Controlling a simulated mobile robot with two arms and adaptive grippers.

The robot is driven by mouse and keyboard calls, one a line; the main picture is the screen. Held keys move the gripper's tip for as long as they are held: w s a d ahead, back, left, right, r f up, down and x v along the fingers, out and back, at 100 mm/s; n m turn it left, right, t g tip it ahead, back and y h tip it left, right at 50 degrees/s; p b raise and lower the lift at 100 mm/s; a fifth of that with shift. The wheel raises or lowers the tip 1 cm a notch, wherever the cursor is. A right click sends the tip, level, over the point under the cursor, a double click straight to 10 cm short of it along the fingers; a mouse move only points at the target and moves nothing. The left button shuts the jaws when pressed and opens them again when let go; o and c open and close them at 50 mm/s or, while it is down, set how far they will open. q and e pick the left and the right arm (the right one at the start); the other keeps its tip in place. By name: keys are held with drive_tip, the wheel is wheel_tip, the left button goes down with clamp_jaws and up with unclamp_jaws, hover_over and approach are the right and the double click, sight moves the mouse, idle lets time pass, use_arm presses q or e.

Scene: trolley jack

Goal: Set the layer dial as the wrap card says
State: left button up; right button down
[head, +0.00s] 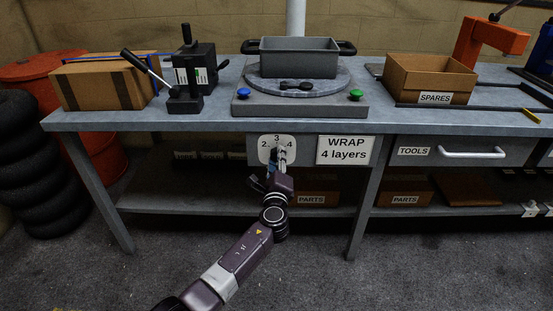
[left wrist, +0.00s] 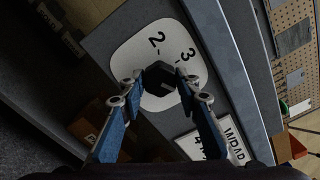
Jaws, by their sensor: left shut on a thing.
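The layer dial's white plate (head: 265,142) is on the front of the bench, with 2, 3 and 4 showing in the head view. The plate also shows in the left wrist view (left wrist: 140,52), where 2 and 3 are readable and the 4 is hidden. My left gripper (head: 280,156) is at the dial, its fingers shut on the black knob (left wrist: 160,76). A small light mark shows on the knob, but I cannot tell which number it points to. The wrap card (head: 345,150), right of the dial, reads "WRAP 4 layers". My right gripper is not in view.
The bench top (head: 210,122) carries a turntable base (head: 300,106) with a grey bin (head: 298,60), a lever device (head: 188,75) and a spares box (head: 430,80). A tools drawer (head: 462,152) is at right. A lower shelf (head: 220,199) runs beneath. Open floor lies in front.

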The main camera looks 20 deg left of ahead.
use_arm(q)
drive_tip(key=shift+f, duration=0.15)
drive_tip(key=o, duration=1.2)
drive_tip(key=shift+c, duration=0.2)
drive_tip(key=shift+s+d, duration=0.1)
drive_tip(key=shift+s, duration=0.05)
drive_tip(key=v, duration=1.1)
drive_tip(key=shift+s, duration=0.4)
drive_tip(key=shift+d, duration=0.1)
